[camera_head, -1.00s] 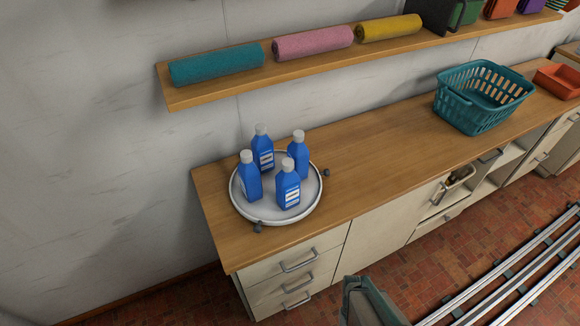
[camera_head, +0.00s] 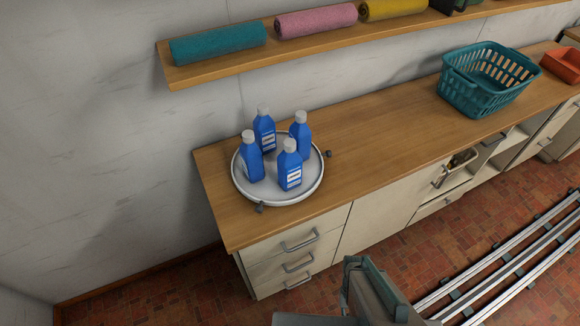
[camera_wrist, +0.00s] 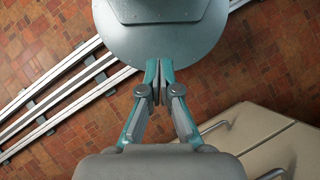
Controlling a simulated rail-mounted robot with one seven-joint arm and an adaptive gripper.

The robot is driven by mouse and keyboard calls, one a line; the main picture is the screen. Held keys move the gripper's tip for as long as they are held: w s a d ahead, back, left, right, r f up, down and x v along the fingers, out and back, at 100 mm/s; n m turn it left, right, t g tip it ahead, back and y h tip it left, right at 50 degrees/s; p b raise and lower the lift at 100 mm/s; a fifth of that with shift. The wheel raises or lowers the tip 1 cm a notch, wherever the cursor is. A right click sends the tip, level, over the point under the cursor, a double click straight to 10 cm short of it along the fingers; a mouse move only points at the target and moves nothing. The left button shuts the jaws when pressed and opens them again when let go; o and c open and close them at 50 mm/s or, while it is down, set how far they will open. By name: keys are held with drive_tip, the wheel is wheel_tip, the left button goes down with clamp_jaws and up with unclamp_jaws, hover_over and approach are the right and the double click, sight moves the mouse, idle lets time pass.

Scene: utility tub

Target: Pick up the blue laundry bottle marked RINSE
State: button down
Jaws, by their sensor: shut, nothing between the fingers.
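Several blue bottles with grey caps stand upright on a round white tray (camera_head: 240,190) at the left end of the wooden counter in the head view. They are a front bottle (camera_head: 290,168), a left bottle (camera_head: 251,160), a back bottle (camera_head: 264,132) and a right bottle (camera_head: 301,138). Some show white labels, but the lettering is too small to read, so I cannot tell which is RINSE. My gripper (camera_wrist: 159,84) is shut and empty in the wrist view, over the floor and away from the bottles. My arm shows at the bottom of the head view.
Two dark knobs (camera_head: 328,154) sit by the tray's edge. A teal basket (camera_head: 478,92) stands farther right on the counter (camera_head: 385,130). A shelf with rolled towels (camera_head: 315,20) runs above. Drawers (camera_head: 290,245) are below, and rails (camera_head: 500,265) lie on the brick floor.

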drive_tip(key=c, duration=1.9)
unclamp_jaws()
drive_tip(key=o, duration=1.2)
